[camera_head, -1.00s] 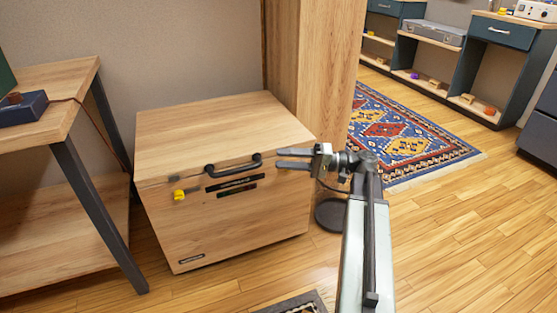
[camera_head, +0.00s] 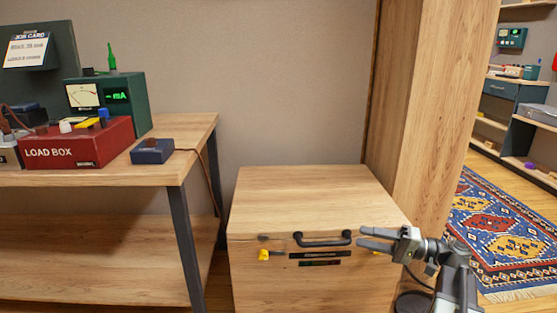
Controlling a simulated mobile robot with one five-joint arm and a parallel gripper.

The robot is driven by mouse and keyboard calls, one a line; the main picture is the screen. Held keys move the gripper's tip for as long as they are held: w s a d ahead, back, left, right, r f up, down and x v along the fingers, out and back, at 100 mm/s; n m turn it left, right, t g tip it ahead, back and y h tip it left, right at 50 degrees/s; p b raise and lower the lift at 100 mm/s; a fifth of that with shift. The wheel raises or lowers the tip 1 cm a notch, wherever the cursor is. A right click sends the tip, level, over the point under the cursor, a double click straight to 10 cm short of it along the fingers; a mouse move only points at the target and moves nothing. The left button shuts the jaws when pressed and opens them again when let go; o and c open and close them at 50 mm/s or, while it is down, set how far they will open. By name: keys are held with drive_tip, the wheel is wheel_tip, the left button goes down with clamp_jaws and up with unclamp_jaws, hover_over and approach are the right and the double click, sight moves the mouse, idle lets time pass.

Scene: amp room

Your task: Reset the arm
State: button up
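My gripper (camera_head: 362,238) is at the lower right of the head view. Its two fingers point left and are spread apart, with nothing seen between them. They are in front of the right part of a wooden chest (camera_head: 300,195). The chest has a closed lid with a black handle (camera_head: 323,239) on its front. The fingertips are just right of the handle; whether they touch the chest I cannot tell. My arm reaches in from the bottom right corner.
A wooden bench (camera_head: 190,140) at left holds a red load box (camera_head: 85,145), a green meter (camera_head: 115,97) and a small blue box (camera_head: 152,151). A wooden pillar (camera_head: 430,100) stands behind the gripper. A patterned rug (camera_head: 500,230) lies at right, with shelves beyond.

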drive_tip(key=a+r+n+g+h+p, duration=0.1)
drive_tip(key=a+r+g+p, duration=0.3)
drive_tip(key=a, duration=0.6)
drive_tip(key=a+r+n+g+h+p, duration=0.1)
drive_tip(key=a+n+g+p, duration=0.1)
drive_tip(key=a+p, duration=0.5)
drive_tip(key=s+a+f+g+h+p, duration=0.2)
drive_tip(key=s+a+f+h+p, duration=0.3)
drive_tip(key=a+f+h, duration=0.35)
drive_tip(key=d+f+m+t+h+p, duration=0.1)
drive_tip(key=d+f+h+p, duration=0.1)
drive_tip(key=d+h, duration=0.75)
wheel_tip(320, 180, up, 36)
drive_tip(key=d+y+p, duration=0.2)
drive_tip(key=p, duration=3.3)
drive_tip(key=shift+w+d+f+p, duration=0.2)
drive_tip(key=shift+w+p, duration=0.1)
drive_tip(key=shift+p, duration=0.1)
